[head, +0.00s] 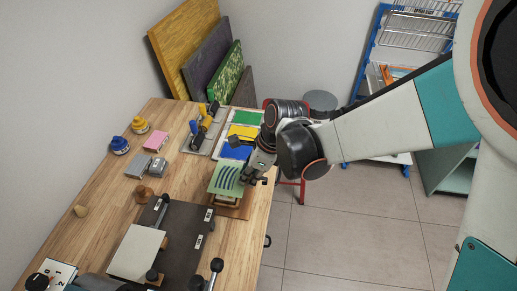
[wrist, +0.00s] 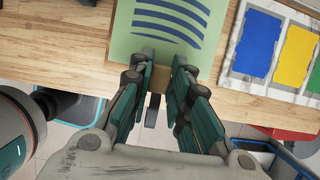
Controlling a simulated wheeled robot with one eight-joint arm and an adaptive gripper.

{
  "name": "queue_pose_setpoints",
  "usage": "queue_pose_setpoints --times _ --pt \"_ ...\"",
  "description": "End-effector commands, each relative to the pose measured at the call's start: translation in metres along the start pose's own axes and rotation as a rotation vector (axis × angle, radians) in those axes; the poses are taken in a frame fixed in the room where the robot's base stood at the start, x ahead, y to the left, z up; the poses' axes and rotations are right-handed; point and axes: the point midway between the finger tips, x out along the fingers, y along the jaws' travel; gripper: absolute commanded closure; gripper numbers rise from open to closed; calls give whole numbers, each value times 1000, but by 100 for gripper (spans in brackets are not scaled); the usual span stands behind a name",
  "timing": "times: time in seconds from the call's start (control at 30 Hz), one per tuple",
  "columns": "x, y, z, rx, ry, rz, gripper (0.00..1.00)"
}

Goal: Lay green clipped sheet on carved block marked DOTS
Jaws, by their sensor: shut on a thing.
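The green sheet (head: 224,178) has curved dark blue stripes and is at the right side of the table. It also shows in the wrist view (wrist: 130,38), in front of my fingers. My gripper (head: 258,170) is at its right edge; in the wrist view my gripper (wrist: 161,85) is shut on its clip (wrist: 154,103), a small tan and dark piece between the fingers. A brown wooden stand or board (head: 234,209) shows below the sheet; whether they touch is unclear. I cannot read DOTS anywhere. Small grey blocks (head: 138,166) and a pink block (head: 155,141) lie at the left.
A dark press bed (head: 180,239) with a pale sheet (head: 137,252) fills the table's front. Ink slabs, including a blue one (head: 236,149), and rollers (head: 204,124) stand behind. Ink jars (head: 120,145) are at the left. Bare wood (head: 180,180) lies mid-table.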

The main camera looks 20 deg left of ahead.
Motion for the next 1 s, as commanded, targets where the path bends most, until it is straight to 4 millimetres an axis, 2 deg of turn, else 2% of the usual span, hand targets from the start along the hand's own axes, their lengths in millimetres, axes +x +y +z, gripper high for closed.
queue_pose_setpoints --times 0.6,1.0 --pt "44 0 -16 -1 -1 0 94" --pt "49 0 -18 0 0 0 94"
